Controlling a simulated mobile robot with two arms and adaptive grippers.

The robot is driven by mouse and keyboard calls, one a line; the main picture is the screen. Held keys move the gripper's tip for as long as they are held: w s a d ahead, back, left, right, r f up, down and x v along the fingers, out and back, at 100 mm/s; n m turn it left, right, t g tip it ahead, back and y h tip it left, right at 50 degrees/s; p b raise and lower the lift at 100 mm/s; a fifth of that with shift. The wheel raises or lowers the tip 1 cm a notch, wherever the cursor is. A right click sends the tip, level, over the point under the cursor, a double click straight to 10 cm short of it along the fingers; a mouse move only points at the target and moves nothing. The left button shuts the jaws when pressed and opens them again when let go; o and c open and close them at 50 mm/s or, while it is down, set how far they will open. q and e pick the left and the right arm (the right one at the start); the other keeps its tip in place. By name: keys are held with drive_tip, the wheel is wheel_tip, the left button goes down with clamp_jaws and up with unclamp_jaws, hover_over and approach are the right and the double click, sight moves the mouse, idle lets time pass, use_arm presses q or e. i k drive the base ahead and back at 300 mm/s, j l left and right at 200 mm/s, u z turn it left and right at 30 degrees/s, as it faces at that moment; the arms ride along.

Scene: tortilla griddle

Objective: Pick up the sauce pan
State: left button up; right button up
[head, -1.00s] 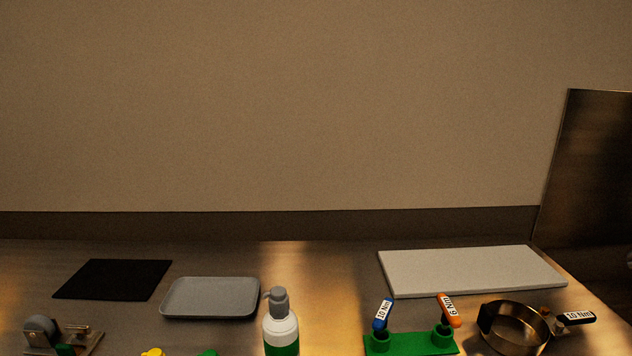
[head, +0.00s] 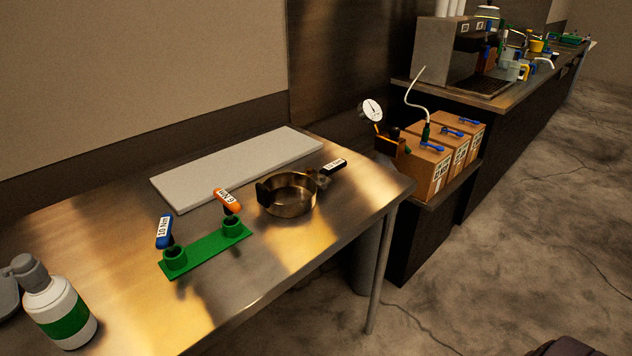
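The sauce pan (head: 291,199) is a round, shallow metal pan on the steel table near its right end. A dark grip piece shows on its left side. A black labelled handle (head: 334,166) shows at its upper right, close to the rim; I cannot tell whether it belongs to the pan. Neither of my grippers shows in the head view.
A green holder (head: 205,250) with a blue and an orange labelled handle stands left of the pan. A white board (head: 238,165) lies behind it. A bottle (head: 62,312) stands at the left. Cardboard boxes (head: 431,165) sit right of the table, beyond its edge (head: 390,207).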

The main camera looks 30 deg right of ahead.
sight(288, 195)
drive_tip(key=z, duration=0.9)
